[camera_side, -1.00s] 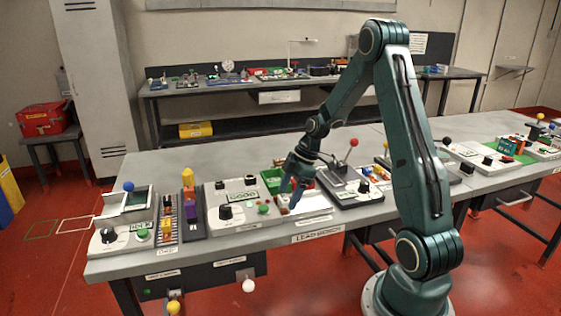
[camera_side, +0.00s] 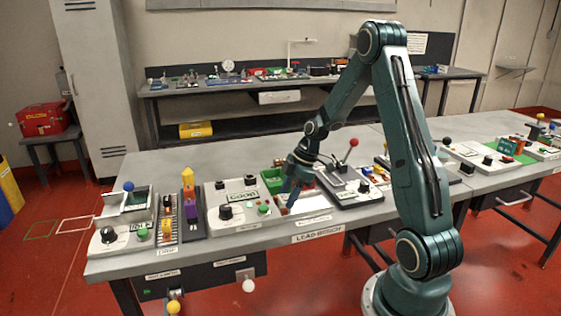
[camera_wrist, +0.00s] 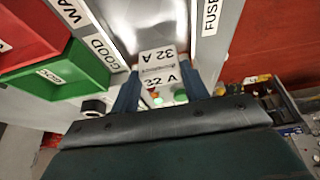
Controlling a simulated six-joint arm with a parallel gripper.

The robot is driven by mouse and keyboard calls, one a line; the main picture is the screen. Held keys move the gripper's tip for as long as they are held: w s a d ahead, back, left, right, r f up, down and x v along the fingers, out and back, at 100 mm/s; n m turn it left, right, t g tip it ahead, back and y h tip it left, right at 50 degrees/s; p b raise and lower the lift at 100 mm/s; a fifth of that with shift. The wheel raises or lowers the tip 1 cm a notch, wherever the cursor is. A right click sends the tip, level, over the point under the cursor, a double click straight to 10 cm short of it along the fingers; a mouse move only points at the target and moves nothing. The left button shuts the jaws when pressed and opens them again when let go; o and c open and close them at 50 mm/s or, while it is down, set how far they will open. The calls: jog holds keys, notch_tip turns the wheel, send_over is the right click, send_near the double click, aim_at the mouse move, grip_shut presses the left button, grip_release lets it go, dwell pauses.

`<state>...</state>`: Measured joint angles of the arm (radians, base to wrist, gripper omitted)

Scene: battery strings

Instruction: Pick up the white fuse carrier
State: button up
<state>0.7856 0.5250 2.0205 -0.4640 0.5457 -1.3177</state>
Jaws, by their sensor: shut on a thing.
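The white fuse carrier (camera_wrist: 158,67) is a small pale block marked "32 A" in the wrist view. It sits between the two blue fingers of my gripper (camera_wrist: 158,92), which are shut on it. In the side view my gripper (camera_side: 288,203) points down over the panel at the middle of the bench. The carrier cannot be made out there. Whether the carrier is clear of the surface beneath it I cannot tell.
A green tray (camera_wrist: 75,80) labelled GOOD and a red tray (camera_wrist: 25,35) lie left of the carrier in the wrist view. A strip labelled FUSE (camera_wrist: 211,15) is at the right. A lever with a red ball (camera_side: 354,142) stands right of my gripper in the side view.

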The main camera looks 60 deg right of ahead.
notch_tip(320, 180, up, 20)
dwell(0.9)
jog(key=shift+d, duration=0.1)
dwell(0.5)
jog(key=w+d+f, duration=0.9)
jog(key=d+f, duration=0.2)
jog(key=shift+d, duration=0.15)
jog(key=shift+f, duration=0.2)
dwell(0.4)
jog(key=shift+f, duration=4.05)
jog(key=shift+f, duration=0.2)
